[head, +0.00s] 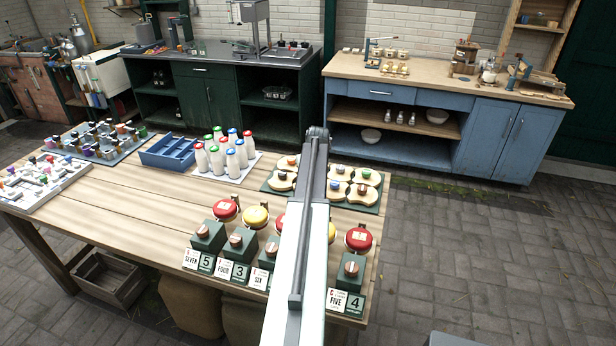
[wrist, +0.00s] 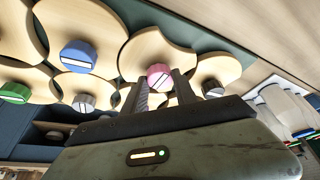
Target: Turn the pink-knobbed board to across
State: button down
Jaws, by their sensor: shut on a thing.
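The pink-knobbed board (wrist: 150,48) is a pale wooden piece with a curved notch, seen in the wrist view. Its pink knob (wrist: 158,75) carries a slanted white line. My gripper (wrist: 161,90) is shut on this knob, one dark finger on each side. The knob's lower part is hidden between the fingers. In the head view my arm crosses the green tray (head: 352,205) of knobbed boards and hides my gripper and the pink knob.
Neighbouring boards have a blue knob (wrist: 78,57), a green knob (wrist: 14,93) and grey knobs (wrist: 212,88), close on either side. White bottles (head: 217,160) and a blue crate (head: 165,153) stand left of the tray. Red and yellow domes (head: 256,216) on green boxes line the front.

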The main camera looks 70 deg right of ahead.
jog(key=shift+s+d+n+t, duration=0.1)
jog(key=shift+n+t, duration=0.2)
jog(key=shift+n, duration=0.6)
jog(key=shift+y, duration=0.4)
jog(key=c, duration=1)
grip_release()
jog(key=p+v, duration=0.7)
jog(key=shift+a+r, duration=0.2)
jog(key=shift+r, duration=0.15)
jog(key=shift+s, duration=0.1)
